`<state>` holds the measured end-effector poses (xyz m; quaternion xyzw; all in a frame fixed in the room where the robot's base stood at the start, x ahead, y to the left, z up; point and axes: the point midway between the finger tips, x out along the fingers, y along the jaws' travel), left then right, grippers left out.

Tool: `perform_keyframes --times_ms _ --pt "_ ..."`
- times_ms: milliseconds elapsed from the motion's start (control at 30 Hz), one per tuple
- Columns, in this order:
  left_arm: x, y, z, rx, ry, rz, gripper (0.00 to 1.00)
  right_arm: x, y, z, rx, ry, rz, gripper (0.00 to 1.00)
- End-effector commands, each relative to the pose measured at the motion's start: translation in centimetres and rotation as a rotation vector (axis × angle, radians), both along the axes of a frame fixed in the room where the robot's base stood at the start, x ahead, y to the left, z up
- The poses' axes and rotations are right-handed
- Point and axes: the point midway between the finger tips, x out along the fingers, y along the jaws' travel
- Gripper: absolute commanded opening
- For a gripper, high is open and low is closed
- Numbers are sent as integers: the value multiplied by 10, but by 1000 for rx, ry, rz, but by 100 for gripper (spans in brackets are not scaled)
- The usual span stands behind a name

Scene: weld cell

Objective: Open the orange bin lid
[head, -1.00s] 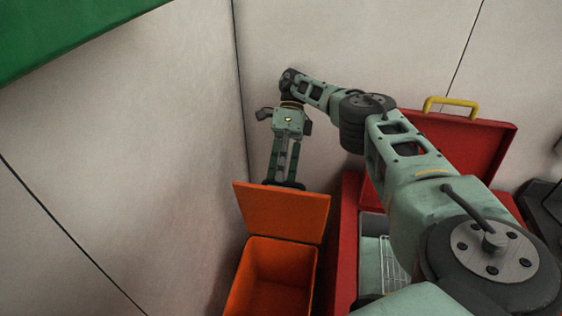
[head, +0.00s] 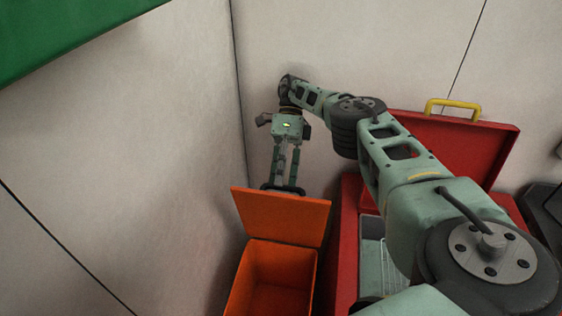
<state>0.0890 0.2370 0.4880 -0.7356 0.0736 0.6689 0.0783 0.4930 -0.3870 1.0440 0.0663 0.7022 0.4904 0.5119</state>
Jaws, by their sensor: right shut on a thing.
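The orange bin (head: 270,268) stands at the lower middle of the head view, with its inside visible and looking empty. Its orange lid (head: 281,217) is raised at the bin's back edge and stands well open. A dark handle (head: 271,187) shows at the lid's top edge. My right gripper (head: 283,184) is at that edge, reaching down from behind the lid, and is shut on the handle. The fingertips are partly hidden by the lid. My left gripper is not in view.
A red chest (head: 346,247) with its red lid (head: 490,140) raised and a yellow handle (head: 453,104) stands right of the bin. A wire rack (head: 388,262) shows inside it. Pale walls close in behind and left. A green panel (head: 60,30) crosses the upper left.

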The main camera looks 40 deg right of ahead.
Motion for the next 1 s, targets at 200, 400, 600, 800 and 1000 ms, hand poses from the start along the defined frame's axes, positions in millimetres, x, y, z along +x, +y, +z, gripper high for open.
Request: perform_keyframes --times_ms 200,400,600,800,1000 --pt "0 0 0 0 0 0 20 -1 -3 -8 -19 3 -7 30" --pt "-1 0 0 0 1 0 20 -1 -3 -7 -19 3 -8 30" --pt "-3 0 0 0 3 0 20 -1 -4 -7 -19 3 -8 30" --pt "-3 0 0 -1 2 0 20 -1 -4 8 -19 -1 -7 30" --pt "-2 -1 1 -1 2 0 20 -1 -2 52 -14 -5 -5 30"
